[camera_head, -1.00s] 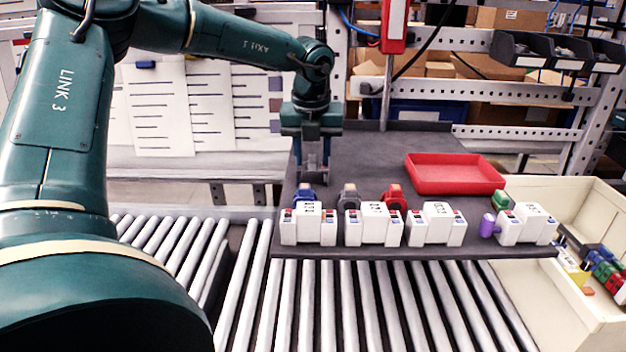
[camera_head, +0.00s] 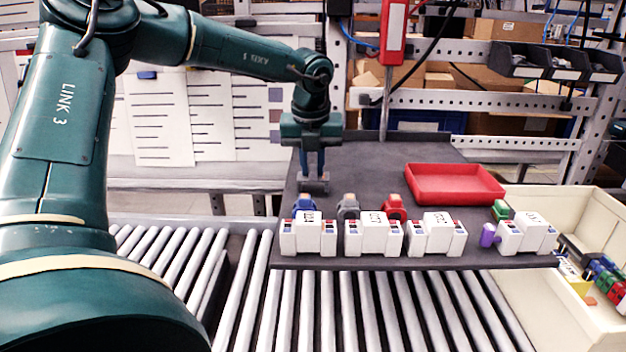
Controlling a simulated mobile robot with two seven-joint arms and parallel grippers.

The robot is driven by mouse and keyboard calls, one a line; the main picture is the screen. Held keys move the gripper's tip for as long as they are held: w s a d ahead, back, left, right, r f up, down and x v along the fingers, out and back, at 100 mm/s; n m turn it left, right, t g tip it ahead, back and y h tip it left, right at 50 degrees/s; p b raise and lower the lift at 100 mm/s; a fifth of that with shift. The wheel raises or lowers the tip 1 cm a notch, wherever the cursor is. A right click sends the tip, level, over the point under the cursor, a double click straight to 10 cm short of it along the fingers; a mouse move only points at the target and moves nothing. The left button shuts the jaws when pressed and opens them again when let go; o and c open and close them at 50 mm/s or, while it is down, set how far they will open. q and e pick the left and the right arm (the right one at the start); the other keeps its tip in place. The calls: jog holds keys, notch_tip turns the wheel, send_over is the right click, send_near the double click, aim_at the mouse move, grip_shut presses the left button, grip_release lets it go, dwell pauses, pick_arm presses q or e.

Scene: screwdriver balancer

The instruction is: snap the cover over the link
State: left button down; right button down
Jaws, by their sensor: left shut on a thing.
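My left gripper (camera_head: 313,180) points down over the dark table, behind the leftmost white block (camera_head: 308,238). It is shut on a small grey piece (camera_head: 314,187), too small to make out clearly. A blue piece (camera_head: 304,203) stands just below and in front of it, behind that block. I cannot tell whether they touch. A grey piece (camera_head: 348,207) and a red piece (camera_head: 393,207) stand behind the second white block (camera_head: 374,238). I cannot tell which part is the cover or the link. My right gripper is not in view.
More white blocks stand along the table's front edge, with a green piece (camera_head: 501,211) and a purple piece (camera_head: 488,235) by the rightmost. A red tray (camera_head: 455,192) lies behind. A cream bin (camera_head: 590,329) is at right; rollers (camera_head: 345,310) run in front. The table's middle is clear.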

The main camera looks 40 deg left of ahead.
aim_at(311, 168)
pick_arm(q)
jog(key=shift+s+f+g, duration=0.15)
jog(key=shift+s+f, duration=0.05)
jog(key=shift+f, duration=0.25)
jog(key=shift+s+f+g, duration=0.15)
jog(key=shift+f, duration=0.3)
jog(key=shift+w+a+r+p, duration=0.15)
jog(key=shift+r+p, duration=0.15)
jog(key=shift+r, duration=0.2)
jog(key=shift+w+d+r+p, duration=0.15)
jog(key=shift+r+p, duration=0.15)
jog(key=shift+r, duration=0.2)
jog(key=shift+w+a+r+p, duration=0.1)
jog(key=shift+r+p, duration=0.45)
jog(key=shift+r, duration=0.75)
jog(key=shift+a+r+p, duration=0.1)
jog(key=shift+r+p, duration=0.45)
jog(key=shift+r, duration=0.7)
